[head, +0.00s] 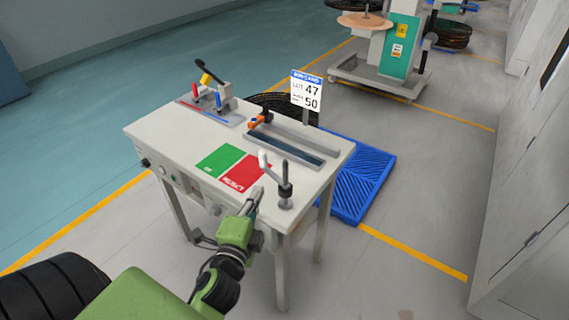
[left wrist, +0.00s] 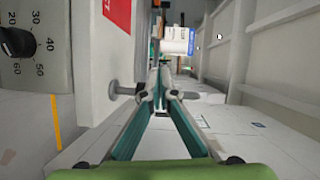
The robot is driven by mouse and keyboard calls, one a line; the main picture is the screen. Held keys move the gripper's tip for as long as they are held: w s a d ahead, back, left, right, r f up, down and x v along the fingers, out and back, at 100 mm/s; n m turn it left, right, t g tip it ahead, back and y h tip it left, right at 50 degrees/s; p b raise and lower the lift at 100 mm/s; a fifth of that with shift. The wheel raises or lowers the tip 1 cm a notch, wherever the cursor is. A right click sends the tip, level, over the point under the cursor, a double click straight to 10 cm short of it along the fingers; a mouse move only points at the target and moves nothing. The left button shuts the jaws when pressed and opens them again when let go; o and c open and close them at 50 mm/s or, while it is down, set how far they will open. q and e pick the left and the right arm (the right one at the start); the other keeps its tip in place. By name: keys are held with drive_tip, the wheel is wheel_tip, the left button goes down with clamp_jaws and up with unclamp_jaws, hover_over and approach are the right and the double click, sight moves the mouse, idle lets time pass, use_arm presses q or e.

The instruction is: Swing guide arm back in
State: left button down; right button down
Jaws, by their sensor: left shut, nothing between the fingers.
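The guide arm (head: 276,166) is a grey bar on a dark-collared post (head: 285,190) at the table's near right corner. A white roller or handle (head: 264,159) stands at its far end, angled in over the red mat's edge. My left gripper (head: 255,199) is at the table's near edge, left of the post and apart from the guide arm. In the left wrist view the fingertips (left wrist: 159,93) meet with nothing between them. A grey knob (left wrist: 125,91) sticks out just left of them. My right gripper is not in view.
The table (head: 150,129) carries a green mat (head: 219,159), a red mat (head: 245,174), a metal rail (head: 285,146), a lever fixture (head: 210,100) and a number sign (head: 306,91). A blue pallet (head: 372,180) lies behind. Floor to the right is clear.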

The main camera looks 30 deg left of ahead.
sight(270, 172)
use_arm(q)
drive_tip(key=shift+m+t, duration=0.4)
drive_tip(key=shift+m, duration=0.4)
drive_tip(key=w, duration=0.3)
drive_tip(key=w+a+r+p, duration=0.1)
drive_tip(key=w, duration=0.2)
drive_tip(key=w+a+r+p, duration=0.1)
drive_tip(key=w, duration=0.2)
drive_tip(key=shift+r, duration=0.25)
drive_tip(key=shift+w+a+f, duration=0.1)
drive_tip(key=shift+w+a, duration=0.05)
drive_tip(key=shift+w, duration=0.3)
drive_tip(key=shift+s+a+p, duration=0.15)
drive_tip(key=shift+s+p, duration=0.15)
drive_tip(key=shift+s, duration=0.55)
